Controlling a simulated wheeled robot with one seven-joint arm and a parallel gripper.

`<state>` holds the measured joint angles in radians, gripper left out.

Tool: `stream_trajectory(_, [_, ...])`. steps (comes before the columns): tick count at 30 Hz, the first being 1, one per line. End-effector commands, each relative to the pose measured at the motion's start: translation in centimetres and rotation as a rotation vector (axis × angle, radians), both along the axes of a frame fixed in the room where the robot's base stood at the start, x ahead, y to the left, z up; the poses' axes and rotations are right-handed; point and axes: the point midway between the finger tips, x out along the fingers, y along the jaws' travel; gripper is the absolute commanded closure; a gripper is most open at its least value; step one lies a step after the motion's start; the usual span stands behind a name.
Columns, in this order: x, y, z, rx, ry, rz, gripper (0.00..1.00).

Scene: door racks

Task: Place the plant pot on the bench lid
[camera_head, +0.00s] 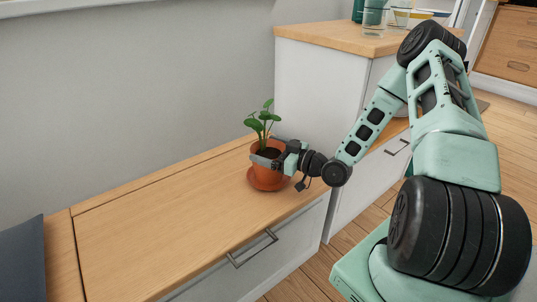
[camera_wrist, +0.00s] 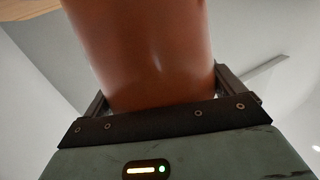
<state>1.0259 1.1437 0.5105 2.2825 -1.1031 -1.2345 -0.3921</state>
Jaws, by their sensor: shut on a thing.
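The plant pot (camera_head: 264,173) is terracotta with a saucer at its base and a green leafy plant in it. It is upright over the right part of the wooden bench lid (camera_head: 160,220); I cannot tell whether the saucer touches the lid. My gripper (camera_head: 268,158) is shut on the pot from the right, with its fingers around the upper body. In the wrist view the pot (camera_wrist: 145,50) fills the space between the fingers, and its lower part and saucer are out of that view.
A taller white cabinet (camera_head: 320,85) with a wooden top stands right behind the pot, with glasses (camera_head: 374,22) on it. A dark cushion (camera_head: 22,262) lies at the far left. The lid's middle and left are clear. The bench front has a drawer handle (camera_head: 252,248).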

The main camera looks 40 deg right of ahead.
Motion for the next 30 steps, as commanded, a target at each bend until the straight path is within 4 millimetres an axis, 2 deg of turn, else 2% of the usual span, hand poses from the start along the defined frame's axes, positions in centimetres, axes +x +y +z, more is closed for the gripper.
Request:
stream_trajectory(11, [0.0,0.0,-0.6,0.0,-0.004,0.0,0.72])
stream_trajectory(12, [0.0,0.0,-0.7,0.0,-0.001,0.0,0.04])
stream_trajectory(13, [0.0,0.0,-0.6,0.0,-0.001,0.0,0.0])
stream_trajectory(22, [0.0,-0.1,-0.2,0.0,-0.001,-0.001,0.0])
stream_trajectory(26, [-1.5,-0.8,-0.2,-0.001,0.002,-0.003,0.0])
stream_trajectory(30, [-4.2,-2.0,-0.1,0.0,0.002,-0.004,0.0])
